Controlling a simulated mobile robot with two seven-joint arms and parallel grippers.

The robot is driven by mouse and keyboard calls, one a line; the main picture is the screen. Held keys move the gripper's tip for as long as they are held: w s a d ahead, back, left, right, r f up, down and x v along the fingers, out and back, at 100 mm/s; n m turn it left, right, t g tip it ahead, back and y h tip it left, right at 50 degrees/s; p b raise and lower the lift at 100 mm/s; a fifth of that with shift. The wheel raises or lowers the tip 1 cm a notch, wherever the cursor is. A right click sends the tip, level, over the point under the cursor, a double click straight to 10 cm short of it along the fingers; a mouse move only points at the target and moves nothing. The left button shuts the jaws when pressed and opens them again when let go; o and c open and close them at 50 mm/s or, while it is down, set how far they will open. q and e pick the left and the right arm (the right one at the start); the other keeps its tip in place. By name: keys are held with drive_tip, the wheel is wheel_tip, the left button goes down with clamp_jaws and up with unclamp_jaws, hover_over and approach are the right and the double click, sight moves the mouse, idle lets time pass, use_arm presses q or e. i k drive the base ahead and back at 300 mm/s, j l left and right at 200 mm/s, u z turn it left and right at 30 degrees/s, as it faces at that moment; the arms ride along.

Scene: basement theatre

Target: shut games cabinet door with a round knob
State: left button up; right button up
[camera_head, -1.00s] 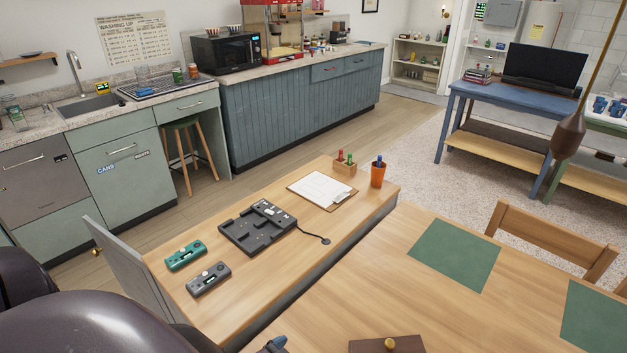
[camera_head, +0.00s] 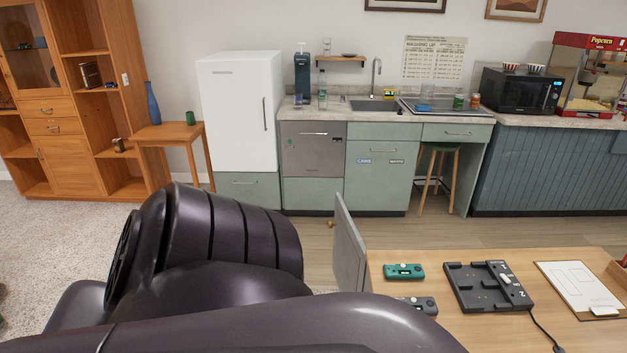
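The games cabinet is a low wooden-topped unit (camera_head: 480,335) at the lower right. Its grey door (camera_head: 347,245) stands open at the cabinet's left end, seen nearly edge-on. A small round brass knob (camera_head: 331,224) sticks out from the door's left face. My dark arm fills the lower left and centre, in front of the lower part of the door; I cannot tell whether it touches it. Neither gripper is in view.
On the cabinet top lie a teal controller (camera_head: 404,271), a grey controller partly hidden by my arm, a black dock (camera_head: 487,286) and a clipboard (camera_head: 580,288). A white fridge (camera_head: 240,112) and counter stand behind. Wood floor (camera_head: 310,250) is clear between.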

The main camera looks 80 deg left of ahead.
sight(349, 264)
drive_tip(key=u, duration=2.25)
drive_tip(key=i+j+z, duration=0.2)
drive_tip(key=i+j, duration=0.2)
drive_tip(key=j, duration=0.25)
drive_tip(key=i+j+z, duration=0.1)
drive_tip(key=j, duration=0.25)
drive_tip(key=i+j+z, duration=0.1)
drive_tip(key=i+j, duration=0.15)
drive_tip(key=i+j+z, duration=0.1)
drive_tip(key=j, duration=0.4)
drive_tip(key=i+j+z, duration=0.1)
drive_tip(key=j, duration=0.25)
drive_tip(key=i+j+z, duration=0.1)
drive_tip(key=j, duration=0.3)
drive_tip(key=i+j+z, duration=0.1)
drive_tip(key=i+j, duration=0.15)
drive_tip(key=j, duration=0.2)
drive_tip(key=i+l+z, duration=0.1)
drive_tip(key=i, duration=0.3)
